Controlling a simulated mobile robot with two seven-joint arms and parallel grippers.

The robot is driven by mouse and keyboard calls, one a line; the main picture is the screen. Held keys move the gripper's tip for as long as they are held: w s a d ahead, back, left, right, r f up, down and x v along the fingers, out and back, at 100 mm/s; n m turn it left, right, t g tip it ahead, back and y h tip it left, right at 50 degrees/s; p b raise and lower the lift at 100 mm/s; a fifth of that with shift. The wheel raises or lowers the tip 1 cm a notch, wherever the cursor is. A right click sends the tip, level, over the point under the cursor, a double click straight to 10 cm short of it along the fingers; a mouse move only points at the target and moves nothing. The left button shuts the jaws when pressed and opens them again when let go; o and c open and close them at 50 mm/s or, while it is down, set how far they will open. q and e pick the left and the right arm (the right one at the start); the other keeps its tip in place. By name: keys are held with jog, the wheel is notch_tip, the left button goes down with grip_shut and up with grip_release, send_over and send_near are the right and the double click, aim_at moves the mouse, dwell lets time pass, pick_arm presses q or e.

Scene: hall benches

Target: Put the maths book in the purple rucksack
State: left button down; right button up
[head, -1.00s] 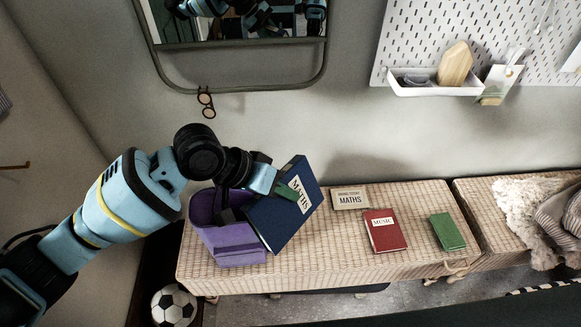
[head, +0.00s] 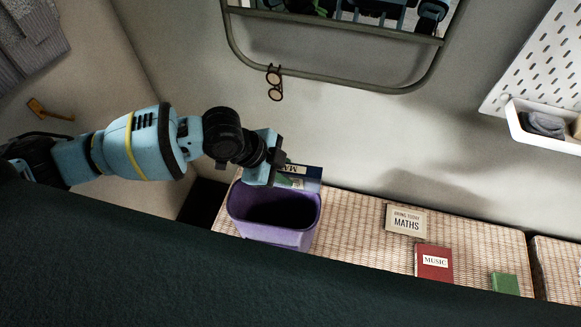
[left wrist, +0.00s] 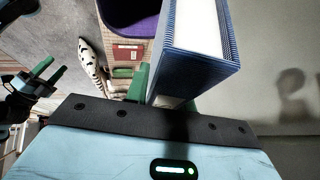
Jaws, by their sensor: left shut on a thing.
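The maths book (head: 307,184) is dark blue with a pale label. My left gripper (head: 284,170) is shut on it and holds it above the back edge of the purple rucksack (head: 247,224), partly hiding it. In the left wrist view, the book (left wrist: 203,63) shows blue covers and white page edges, with a green finger (left wrist: 139,80) beside it. The rucksack stands open-topped on the wicker bench, its inside dark. It also shows in the left wrist view (left wrist: 140,25). My right gripper (left wrist: 48,72) shows there at the left, green fingers apart and empty.
On the wicker bench (head: 352,232), right of the rucksack, are a maths card (head: 405,220), a red music book (head: 434,262) and a green book (head: 505,284). A white pegboard tray (head: 540,128) is at right.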

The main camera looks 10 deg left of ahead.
pick_arm(q)
jog(key=shift+f, duration=0.1)
jog(key=shift+s+f+b, duration=0.1)
jog(key=shift+f+b, duration=0.3)
jog(key=shift+f, duration=0.25)
notch_tip(320, 180, down, 2)
jog(key=shift+f+b, duration=0.15)
jog(key=shift+b, duration=0.6)
jog(key=shift+f, duration=0.3)
jog(key=shift+f+b, duration=0.25)
jog(key=shift+b, duration=0.05)
jog(key=shift+f, duration=0.7)
notch_tip(320, 180, down, 9)
jog(key=b, duration=0.4)
jog(key=shift+r, duration=0.2)
pick_arm(e)
jog(key=s+f+g, duration=0.1)
jog(key=s+f, duration=0.3)
jog(key=f, duration=0.4)
jog(key=shift+a, duration=0.2)
